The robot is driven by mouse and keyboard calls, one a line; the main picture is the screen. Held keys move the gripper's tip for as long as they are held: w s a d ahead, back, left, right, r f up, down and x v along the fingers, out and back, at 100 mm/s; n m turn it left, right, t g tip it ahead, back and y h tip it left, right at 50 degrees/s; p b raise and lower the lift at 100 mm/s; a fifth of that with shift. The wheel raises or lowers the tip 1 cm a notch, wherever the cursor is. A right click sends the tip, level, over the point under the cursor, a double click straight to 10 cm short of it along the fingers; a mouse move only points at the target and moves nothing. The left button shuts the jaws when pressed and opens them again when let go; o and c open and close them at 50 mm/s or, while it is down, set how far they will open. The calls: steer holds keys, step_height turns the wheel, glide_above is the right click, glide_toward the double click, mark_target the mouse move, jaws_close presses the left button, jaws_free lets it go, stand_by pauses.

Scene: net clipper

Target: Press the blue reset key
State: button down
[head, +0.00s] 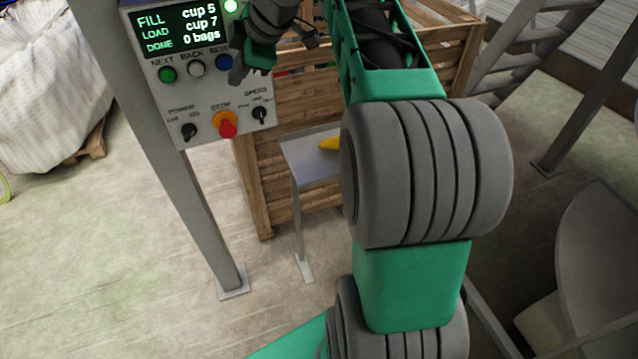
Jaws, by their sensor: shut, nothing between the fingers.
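The blue reset key (224,62) is a round button at the right end of the NEXT, BACK, RESET row on the grey control panel (205,95). Its right edge is close to my gripper in the picture. My gripper (236,80) is shut and empty, its fingertips just right of and slightly below the blue key. I cannot tell whether they touch the panel. The green next key (167,74) and white back key (196,69) are to the left. The display (180,30) reads FILL cup 5, LOAD cup 7, DONE 0 bags. A lit green lamp (231,6) is above.
Below the keys are a power switch (189,131), a red stop button (227,129) on an orange collar and a speed knob (260,115). A wooden crate (262,190) and a small stand (306,170) with a yellow item (329,143) are behind my arm.

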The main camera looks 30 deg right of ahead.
steer(key=p+v, duration=0.3)
steer(key=v, duration=0.6)
steer(key=d+f+m+g+h, duration=0.1)
steer(key=d+f+m, duration=0.3)
steer(key=f+m, duration=0.3)
steer(key=d+f+m+h, duration=0.1)
steer(key=d+f+m, duration=0.4)
steer(key=f+m, duration=0.2)
steer(key=s+a+f+m+g+h+b, duration=0.1)
steer(key=s+a+f+m+g+b, duration=0.1)
steer(key=s+f, duration=1.1)
steer(key=a+f+m+g, duration=0.1)
steer(key=m, duration=0.1)
steer(key=shift+f+m+h, duration=0.15)
steer(key=shift+m+h, duration=0.15)
steer(key=shift+h, duration=0.1)
steer(key=shift+a, duration=0.1)
